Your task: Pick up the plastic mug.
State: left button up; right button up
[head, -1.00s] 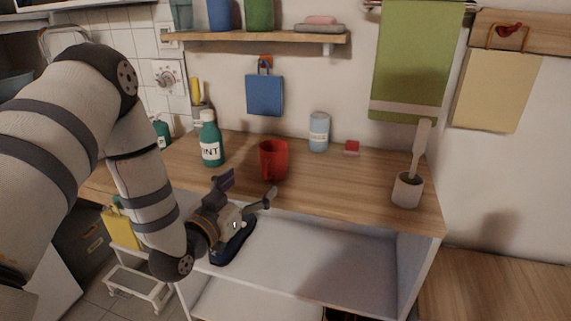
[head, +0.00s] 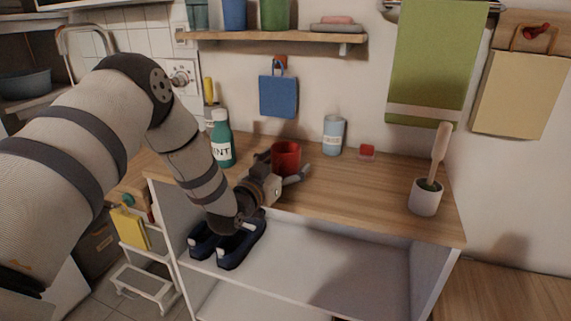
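The red plastic mug (head: 287,155) stands upright on the wooden top of the cabinet, near its middle. My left gripper (head: 284,168) is at the mug's near side, its fingers spread to the left and right of the mug. I cannot tell whether the fingers touch it. The mug's lower part and handle are hidden behind the gripper. My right gripper is not in view.
A teal bottle (head: 222,142) stands close left of the mug. Dark blue shoes (head: 243,243) lie on the shelf below.

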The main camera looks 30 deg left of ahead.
aim_at(283, 149)
pick_arm(q)
jog(key=c, duration=1)
jog(key=shift+o, duration=0.2)
jog(key=shift+r, duration=0.2)
jog(key=r, duration=0.2)
jog(key=r+p, duration=0.1)
jog(key=r, duration=0.4)
jog(key=shift+s+d+r, duration=0.1)
jog(key=shift+s, duration=0.25)
jog(key=s+d+p, duration=0.1)
jog(key=s+d, duration=0.1)
jog(key=s, duration=0.7)
jog(key=s+d+p, duration=0.1)
jog(key=s+d, duration=0.1)
jog(key=s, duration=0.7)
jog(key=shift+s+d+f, duration=0.25)
jog(key=shift+s+f, duration=0.05)
jog(key=shift+s, duration=0.1)
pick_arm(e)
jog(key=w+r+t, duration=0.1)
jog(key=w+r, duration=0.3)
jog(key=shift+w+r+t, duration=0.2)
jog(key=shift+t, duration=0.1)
